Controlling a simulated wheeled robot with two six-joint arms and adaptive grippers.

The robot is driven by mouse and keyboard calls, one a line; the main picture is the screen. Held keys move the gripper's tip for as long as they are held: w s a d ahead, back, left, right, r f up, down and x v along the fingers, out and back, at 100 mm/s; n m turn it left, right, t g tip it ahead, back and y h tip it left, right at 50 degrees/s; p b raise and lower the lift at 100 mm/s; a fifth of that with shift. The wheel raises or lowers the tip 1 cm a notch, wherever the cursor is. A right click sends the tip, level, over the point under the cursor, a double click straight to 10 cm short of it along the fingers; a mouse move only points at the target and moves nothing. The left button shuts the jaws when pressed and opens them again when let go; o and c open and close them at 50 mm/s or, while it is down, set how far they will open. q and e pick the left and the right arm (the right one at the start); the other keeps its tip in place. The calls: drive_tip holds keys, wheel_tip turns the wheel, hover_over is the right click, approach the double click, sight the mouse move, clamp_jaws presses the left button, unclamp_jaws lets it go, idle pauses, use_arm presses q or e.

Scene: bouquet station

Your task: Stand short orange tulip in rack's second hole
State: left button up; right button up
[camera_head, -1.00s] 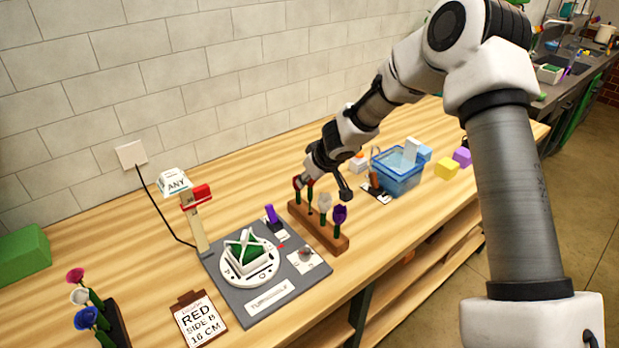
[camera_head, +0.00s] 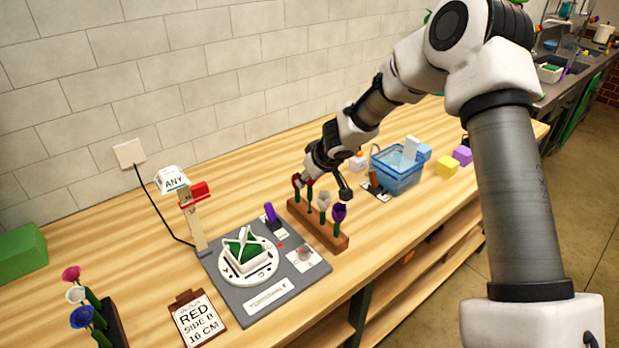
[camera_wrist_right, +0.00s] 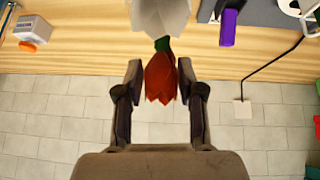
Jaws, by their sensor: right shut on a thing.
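The wooden rack (camera_head: 329,239) stands on the bench and holds upright flowers. A red bloom (camera_head: 296,180) is at its far end, then a green stem (camera_head: 310,196) whose bloom is hidden by my gripper, then a white tulip (camera_head: 324,199) and a purple one (camera_head: 340,212). My right gripper (camera_head: 322,188) is low over the rack's far half. In the right wrist view an orange-red tulip (camera_wrist_right: 160,78) is between the fingers of the right gripper (camera_wrist_right: 160,95), shut on it. A white bloom (camera_wrist_right: 160,14) is just beyond. Whether the stem's foot is in a hole is hidden. My left gripper is out of view.
A grey board with a turntable (camera_head: 231,271) lies left of the rack. A blue basket (camera_head: 397,175) and small blocks stand to its right. A card stand (camera_head: 198,222) is behind the board. Another flower rack (camera_head: 118,330) is at front left.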

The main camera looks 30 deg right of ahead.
drive_tip(key=shift+f+b, duration=1.5)
drive_tip(key=shift+b, duration=0.7)
idle(2.1)
idle(0.7)
drive_tip(key=o, duration=0.9)
drive_tip(key=shift+c, duration=0.2)
drive_tip(key=shift+r, duration=0.15)
drive_tip(key=shift+v, duration=3.2)
drive_tip(key=shift+o, duration=0.4)
drive_tip(key=o, duration=0.5)
